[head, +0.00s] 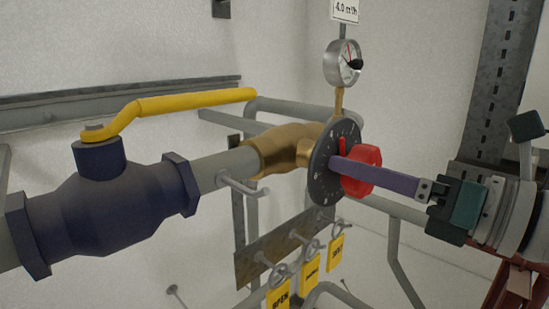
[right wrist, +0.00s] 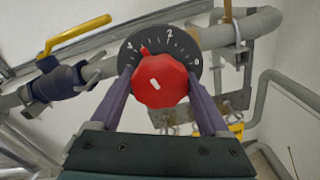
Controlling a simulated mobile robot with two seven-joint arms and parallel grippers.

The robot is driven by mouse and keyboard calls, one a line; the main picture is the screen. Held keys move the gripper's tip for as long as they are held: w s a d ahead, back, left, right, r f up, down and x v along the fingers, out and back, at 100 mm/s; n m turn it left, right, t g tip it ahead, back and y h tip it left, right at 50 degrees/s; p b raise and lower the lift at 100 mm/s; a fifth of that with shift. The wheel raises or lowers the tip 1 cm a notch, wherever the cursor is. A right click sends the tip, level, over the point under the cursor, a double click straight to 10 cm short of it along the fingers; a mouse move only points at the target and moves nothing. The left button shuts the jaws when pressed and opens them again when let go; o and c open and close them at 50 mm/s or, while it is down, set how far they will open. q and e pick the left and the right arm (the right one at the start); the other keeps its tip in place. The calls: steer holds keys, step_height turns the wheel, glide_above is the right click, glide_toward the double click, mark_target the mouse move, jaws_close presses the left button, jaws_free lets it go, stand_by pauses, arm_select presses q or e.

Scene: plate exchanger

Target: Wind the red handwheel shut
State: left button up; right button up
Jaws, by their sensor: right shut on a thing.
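The red handwheel (head: 368,178) sits on a dark round dial plate (head: 322,185) at the end of a brass valve body (head: 285,148). In the right wrist view the handwheel (right wrist: 160,84) is centred, with a pale mark on its face. A red pointer (right wrist: 144,50) lies on the dial (right wrist: 150,40) between the 4 and the 2. My right gripper (head: 350,168) is shut on the handwheel, with one purple finger on each side of it in the wrist view (right wrist: 160,80). My left gripper is not in view.
A dark blue valve (head: 100,210) with a yellow lever (head: 190,103) is on the pipe to the left. A round gauge (head: 342,63) stands above the dial under a "4.0" label (head: 346,10). Yellow tags (head: 310,268) hang on a rack below. Grey pipes run behind.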

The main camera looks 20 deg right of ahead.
steer(key=m+p, duration=0.1)
steer(key=m, duration=0.4)
steer(key=shift+r+m+p, duration=0.1)
steer(key=shift+m+p, duration=0.3)
steer(key=m+p, duration=0.1)
steer(key=m, duration=0.4)
steer(key=shift+p, duration=0.4)
steer(key=m+p, duration=0.2)
steer(key=m, duration=0.3)
steer(key=shift+m, duration=0.4)
steer(key=shift+m+p, duration=0.55)
steer(key=shift+m, duration=1.65)
steer(key=o, duration=1.2)
steer(key=shift+f, duration=0.2)
